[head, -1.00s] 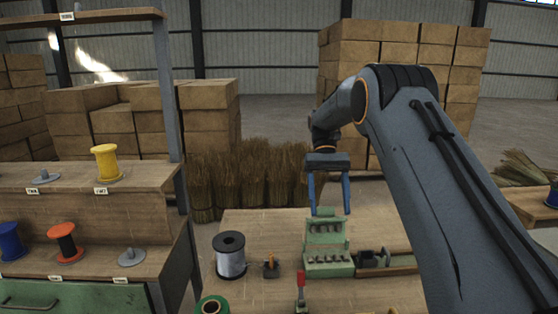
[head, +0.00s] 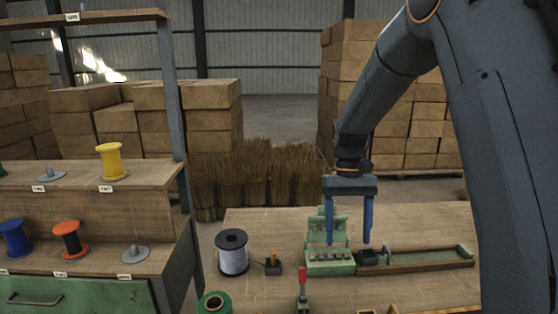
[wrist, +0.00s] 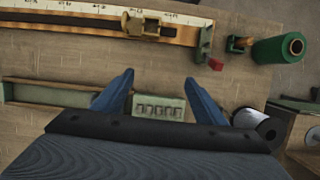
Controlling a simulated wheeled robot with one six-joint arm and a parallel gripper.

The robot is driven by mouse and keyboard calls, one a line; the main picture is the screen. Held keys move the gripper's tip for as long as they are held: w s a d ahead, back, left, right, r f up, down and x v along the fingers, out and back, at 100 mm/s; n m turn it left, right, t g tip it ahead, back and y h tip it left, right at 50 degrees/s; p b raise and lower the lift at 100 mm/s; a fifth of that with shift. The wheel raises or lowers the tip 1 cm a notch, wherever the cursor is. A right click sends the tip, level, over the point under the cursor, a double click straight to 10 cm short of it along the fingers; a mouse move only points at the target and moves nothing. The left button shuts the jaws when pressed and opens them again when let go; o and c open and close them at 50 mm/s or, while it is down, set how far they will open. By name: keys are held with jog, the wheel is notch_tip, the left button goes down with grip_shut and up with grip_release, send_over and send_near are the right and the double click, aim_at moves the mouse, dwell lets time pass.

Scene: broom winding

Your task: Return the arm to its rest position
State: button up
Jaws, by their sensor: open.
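My gripper (head: 348,240) is open and empty, with its two blue fingers pointing down above the workbench (head: 420,225). In the head view the fingers overlap the green slotted fixture (head: 330,265), and I cannot tell the exact gap to it. In the wrist view my gripper (wrist: 160,95) shows its fingers spread on both sides of the green fixture (wrist: 158,107). My arm comes down from the upper right of the head view.
On the bench stand a black-and-silver spool (head: 232,254), a green spool (head: 213,303) and a red-handled part (head: 302,285). A shelf (head: 95,180) with a yellow spool (head: 111,162) is at left. Broom bundles (head: 265,175) and stacked boxes (head: 190,115) stand behind.

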jog(key=s+d+f+t, duration=0.1)
jog(key=s+f+t, duration=0.1)
jog(key=s, duration=0.7)
jog(key=s+d+f+t, duration=0.1)
jog(key=s+f+t, duration=0.1)
jog(key=s, duration=0.7)
jog(key=shift+s+f+t, duration=0.3)
